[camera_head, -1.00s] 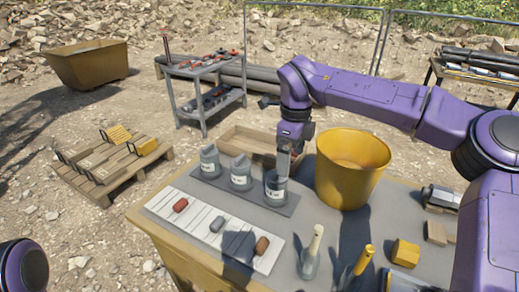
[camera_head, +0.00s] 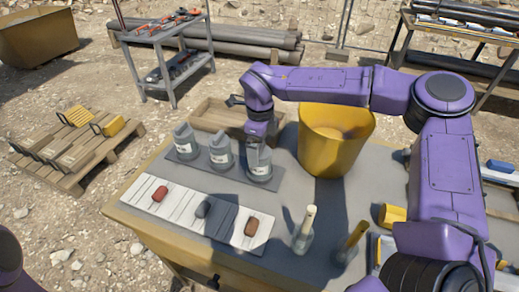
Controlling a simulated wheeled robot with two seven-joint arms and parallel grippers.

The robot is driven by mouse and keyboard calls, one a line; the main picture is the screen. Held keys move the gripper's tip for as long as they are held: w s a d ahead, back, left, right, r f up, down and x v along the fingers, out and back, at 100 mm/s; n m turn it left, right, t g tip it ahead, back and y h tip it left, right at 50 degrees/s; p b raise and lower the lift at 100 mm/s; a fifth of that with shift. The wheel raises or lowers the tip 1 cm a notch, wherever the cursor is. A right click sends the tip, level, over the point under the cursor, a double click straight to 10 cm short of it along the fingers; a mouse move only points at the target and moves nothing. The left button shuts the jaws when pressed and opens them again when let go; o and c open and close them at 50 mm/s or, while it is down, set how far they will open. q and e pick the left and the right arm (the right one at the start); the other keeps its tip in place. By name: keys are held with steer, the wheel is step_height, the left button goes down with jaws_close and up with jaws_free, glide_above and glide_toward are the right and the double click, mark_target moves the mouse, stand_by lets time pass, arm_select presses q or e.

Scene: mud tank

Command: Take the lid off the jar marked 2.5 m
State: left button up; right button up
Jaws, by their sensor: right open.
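Three small grey jars with pale labels stand in a row on a dark strip on the table: a left jar (camera_head: 186,145), a middle jar (camera_head: 220,156) and a right jar (camera_head: 260,173). The label writing is too small to read, so I cannot tell which is marked 2.5 m. The left and middle jars have grey tops. My right gripper (camera_head: 257,146) points down at the top of the right jar, with its jaws open. It hides much of that top, and I cannot tell whether it touches. My left gripper is out of view.
A yellow bucket (camera_head: 335,150) stands close right of the jars, and a wooden tray (camera_head: 208,117) lies behind them. A white board (camera_head: 178,210) with several coloured samples is in front. Two handled tools (camera_head: 304,235) (camera_head: 352,243) stand at the front right.

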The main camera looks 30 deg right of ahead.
steer(key=shift+s+r, duration=0.1)
steer(key=shift+s, duration=0.15)
steer(key=shift+w, duration=0.1)
steer(key=c, duration=1.1)
